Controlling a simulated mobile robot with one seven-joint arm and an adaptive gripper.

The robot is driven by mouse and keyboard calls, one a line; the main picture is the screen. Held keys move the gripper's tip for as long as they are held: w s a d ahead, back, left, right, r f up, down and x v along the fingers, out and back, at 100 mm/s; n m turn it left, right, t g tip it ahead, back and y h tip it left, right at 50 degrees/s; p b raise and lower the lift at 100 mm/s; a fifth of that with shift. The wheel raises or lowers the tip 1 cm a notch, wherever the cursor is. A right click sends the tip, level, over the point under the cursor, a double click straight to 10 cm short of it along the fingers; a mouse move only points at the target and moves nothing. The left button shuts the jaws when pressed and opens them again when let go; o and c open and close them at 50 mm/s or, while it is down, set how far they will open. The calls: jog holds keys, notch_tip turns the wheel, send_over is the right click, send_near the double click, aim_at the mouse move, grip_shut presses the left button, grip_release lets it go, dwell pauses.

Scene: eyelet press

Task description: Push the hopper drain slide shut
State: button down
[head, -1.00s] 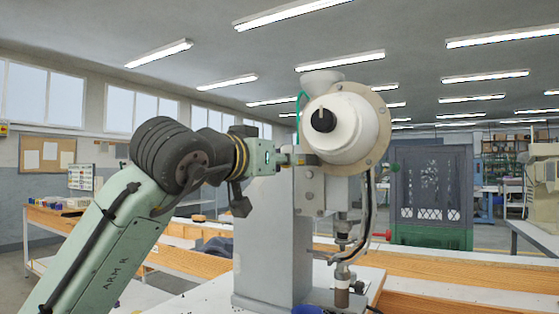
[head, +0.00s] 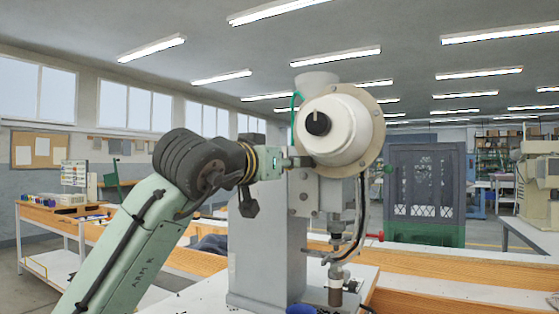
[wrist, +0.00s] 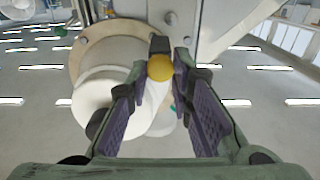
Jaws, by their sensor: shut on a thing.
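The hopper drain slide shows in the wrist view as a yellow ball knob (wrist: 159,68) on a short dark stem (wrist: 159,44), close to the round housing. My gripper (wrist: 160,72) has its two purple-padded fingers around this knob, shut on it. In the head view my gripper (head: 297,161) reaches in from the left and ends just left of the white drum-shaped housing (head: 350,135). The knob and slide are hidden there behind the fingers. The pale hopper (head: 316,82) sits on top of the press. I cannot tell how far in the slide stands.
The grey press column (head: 266,240) stands below my gripper. The drum's black dial (head: 317,123) and tan flange (head: 378,145) are close to the fingers. A dark mesh-sided cabinet (head: 427,185) stands behind at right. A wooden-edged bench (head: 170,255) runs behind my arm.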

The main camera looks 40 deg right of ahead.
jog(key=c, duration=1.4)
grip_release()
jog(key=shift+w+d, duration=0.1)
jog(key=shift+d, duration=0.05)
jog(key=shift+c, duration=0.2)
jog(key=v, duration=1.2)
